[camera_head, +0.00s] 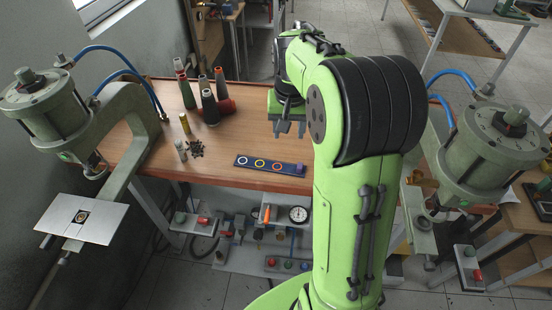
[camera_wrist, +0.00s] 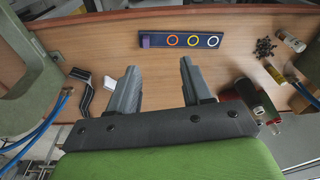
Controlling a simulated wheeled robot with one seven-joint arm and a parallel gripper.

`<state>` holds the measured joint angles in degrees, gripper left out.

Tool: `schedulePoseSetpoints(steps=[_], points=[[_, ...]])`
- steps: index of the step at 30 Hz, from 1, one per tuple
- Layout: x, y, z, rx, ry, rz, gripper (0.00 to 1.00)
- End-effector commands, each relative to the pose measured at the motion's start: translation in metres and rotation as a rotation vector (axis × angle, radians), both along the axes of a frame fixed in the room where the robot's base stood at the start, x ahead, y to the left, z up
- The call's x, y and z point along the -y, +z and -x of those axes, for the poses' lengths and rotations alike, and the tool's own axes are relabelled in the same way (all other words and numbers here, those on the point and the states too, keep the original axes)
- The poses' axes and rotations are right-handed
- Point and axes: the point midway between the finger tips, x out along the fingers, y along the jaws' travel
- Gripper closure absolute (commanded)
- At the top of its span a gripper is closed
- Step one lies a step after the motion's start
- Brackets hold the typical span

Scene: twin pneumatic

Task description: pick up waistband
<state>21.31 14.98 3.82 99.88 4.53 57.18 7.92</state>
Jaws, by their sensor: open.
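I cannot identify a waistband for certain. A dark, bent strip (camera_wrist: 84,92) with a pale piece (camera_wrist: 109,83) beside it lies on the table left of my gripper in the wrist view; it may be the waistband. In the head view, my arm hides that part of the table. My gripper (camera_head: 289,130) is above the wooden table, pointing down. In the wrist view its two grey fingers (camera_wrist: 158,68) are spread apart, with only bare wood between them. The strip is outside the fingers, apart from them.
The wooden table (camera_head: 222,167) bears a dark blue strip with coloured rings (camera_head: 268,165), several thread cones (camera_head: 209,107), small dark pieces (camera_head: 196,149) and a yellow tube (camera_head: 185,123). Green presses stand left (camera_head: 133,114) and right (camera_head: 486,158). The table's middle is clear.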

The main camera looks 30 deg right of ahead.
Motion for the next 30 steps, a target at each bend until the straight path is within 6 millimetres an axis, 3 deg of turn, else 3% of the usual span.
schedulePoseSetpoints(steps=[1, 3, 8, 11, 21, 30], points=[[0.021, -0.010, -0.014, -0.037, -0.054, -0.021, 0.51], [0.045, -0.030, -0.027, -0.071, -0.118, -0.045, 0.51], [0.075, -0.061, -0.040, -0.112, -0.201, -0.077, 0.51], [0.078, -0.074, -0.041, -0.119, -0.212, -0.081, 0.51], [0.077, -0.155, -0.040, -0.120, -0.209, -0.081, 0.51], [0.076, -0.199, -0.041, -0.121, -0.208, -0.082, 0.51]])
